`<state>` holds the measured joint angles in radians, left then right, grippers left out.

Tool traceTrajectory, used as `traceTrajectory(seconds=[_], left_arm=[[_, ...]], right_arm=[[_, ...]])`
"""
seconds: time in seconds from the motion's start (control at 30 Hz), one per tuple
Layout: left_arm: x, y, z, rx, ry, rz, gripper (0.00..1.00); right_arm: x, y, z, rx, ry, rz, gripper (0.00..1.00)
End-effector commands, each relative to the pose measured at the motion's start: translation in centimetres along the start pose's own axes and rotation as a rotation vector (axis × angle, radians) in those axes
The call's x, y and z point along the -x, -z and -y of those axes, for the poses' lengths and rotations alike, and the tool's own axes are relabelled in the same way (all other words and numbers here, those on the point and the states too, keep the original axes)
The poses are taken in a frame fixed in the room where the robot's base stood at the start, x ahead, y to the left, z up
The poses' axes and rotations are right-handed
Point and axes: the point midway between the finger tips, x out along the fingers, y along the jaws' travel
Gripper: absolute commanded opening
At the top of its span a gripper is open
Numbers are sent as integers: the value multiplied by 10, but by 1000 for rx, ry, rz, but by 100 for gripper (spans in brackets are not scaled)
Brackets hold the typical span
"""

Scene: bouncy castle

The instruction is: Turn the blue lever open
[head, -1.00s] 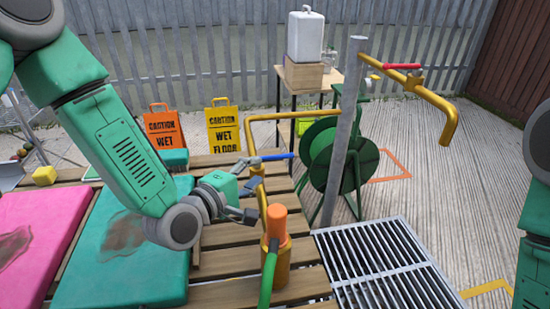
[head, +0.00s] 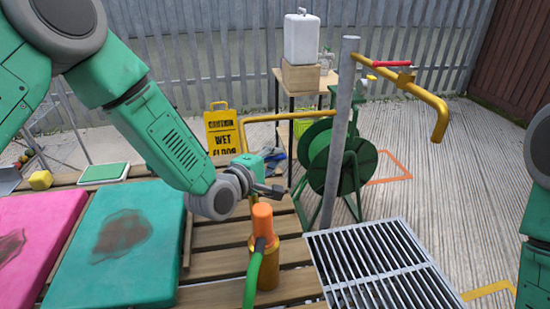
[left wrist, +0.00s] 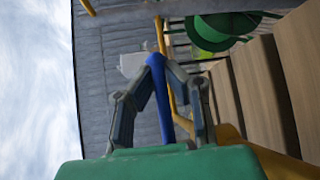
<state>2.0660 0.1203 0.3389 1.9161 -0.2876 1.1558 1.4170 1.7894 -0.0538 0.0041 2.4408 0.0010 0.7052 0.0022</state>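In the left wrist view, the blue lever (left wrist: 164,110) runs lengthwise between the two fingers of my left gripper (left wrist: 160,62). The fingers bend inward and their tips come together at the lever, so the gripper looks shut on it. In the head view my left gripper (head: 271,176) is beside the yellow pipe (head: 290,117), behind the orange-topped post. The lever is mostly hidden there by the gripper. My right gripper is out of view; only part of my right arm shows at the right edge.
An orange-topped yellow post (head: 263,225) with a green hose stands close in front of my left gripper. A grey upright post (head: 338,140) and a green hose reel (head: 318,150) stand to the right. A red-handled tap (head: 393,64) is farther back. A metal grate (head: 375,265) lies front right.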

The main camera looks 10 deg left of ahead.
Motion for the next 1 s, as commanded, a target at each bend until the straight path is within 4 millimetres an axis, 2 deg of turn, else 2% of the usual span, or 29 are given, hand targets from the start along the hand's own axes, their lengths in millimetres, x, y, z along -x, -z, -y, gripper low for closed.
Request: traceTrajectory(seconds=[0.27, 0.3, 0.37, 0.4, 0.77, 0.87, 1.0], left_arm=[[3, 6, 2, 6, 1, 1, 0], [4, 6, 2, 6, 1, 3, 2], [4, 6, 2, 4, 2, 2, 23], [3, 5, 1, 4, 2, 2, 31], [4, 0, 1, 1, 4, 5, 31], [16, 1, 1, 2, 3, 6, 31], [44, 4, 2, 7, 5, 3, 31]], right_arm=[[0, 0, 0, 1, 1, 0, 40], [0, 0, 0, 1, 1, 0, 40], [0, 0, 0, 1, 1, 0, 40], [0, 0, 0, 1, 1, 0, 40], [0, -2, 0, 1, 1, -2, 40], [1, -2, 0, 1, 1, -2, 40], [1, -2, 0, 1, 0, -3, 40]])
